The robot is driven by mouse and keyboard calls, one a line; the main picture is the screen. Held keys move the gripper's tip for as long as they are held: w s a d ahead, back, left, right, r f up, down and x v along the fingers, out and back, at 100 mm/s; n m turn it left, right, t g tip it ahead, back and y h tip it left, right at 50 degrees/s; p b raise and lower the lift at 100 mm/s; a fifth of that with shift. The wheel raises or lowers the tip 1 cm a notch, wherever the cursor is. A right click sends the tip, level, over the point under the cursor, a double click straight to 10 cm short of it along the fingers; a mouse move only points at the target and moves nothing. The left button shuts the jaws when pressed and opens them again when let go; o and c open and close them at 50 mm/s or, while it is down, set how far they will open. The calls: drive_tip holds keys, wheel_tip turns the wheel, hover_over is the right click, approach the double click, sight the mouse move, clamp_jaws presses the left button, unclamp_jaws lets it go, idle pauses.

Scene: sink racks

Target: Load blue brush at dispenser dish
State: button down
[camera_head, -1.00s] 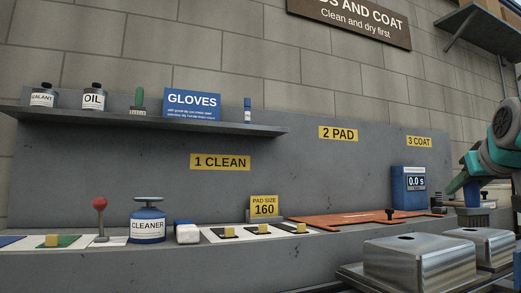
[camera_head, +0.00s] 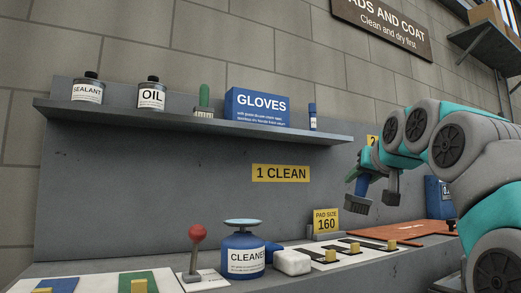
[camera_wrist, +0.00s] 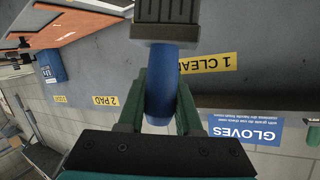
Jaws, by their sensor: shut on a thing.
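The blue brush (camera_head: 362,186) is in my gripper (camera_head: 368,168), held in the air right of the "1 CLEAN" sign. Its grey bristle head hangs down, tilted a little. In the wrist view, the two green fingers of my gripper (camera_wrist: 161,100) are shut on the blue handle (camera_wrist: 160,75), with the dark brush head beyond. The blue cleaner dispenser (camera_head: 241,250) stands on the counter, lower and to the left of the brush. Its pale round dish (camera_head: 241,222) sits on top. The brush is well apart from the dish.
A shelf (camera_head: 190,122) with cans, a green brush and a gloves box (camera_head: 257,107) overhangs behind. The pad size sign (camera_head: 325,221) stands below the held brush.

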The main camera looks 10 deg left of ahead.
drive_tip(key=s+a+r+g+y+p, duration=0.1)
drive_tip(key=a+r+y, duration=0.2)
drive_tip(key=a, duration=0.9)
drive_tip(key=a+r+y+p, duration=0.2)
drive_tip(key=a+r+y, duration=0.1)
drive_tip(key=a, duration=0.9)
drive_tip(key=shift+s+d+f+b, duration=0.1)
drive_tip(key=shift+f+b, duration=0.65)
drive_tip(key=shift+f, duration=0.8)
drive_tip(key=shift+s+d+f+b, duration=0.1)
drive_tip(key=shift+f+b, duration=0.65)
drive_tip(key=shift+f, duration=0.75)
drive_tip(key=shift+f+b, duration=0.75)
drive_tip(key=shift+f, duration=0.35)
wheel_tip(320, 180, up, 7)
drive_tip(key=p, duration=0.4)
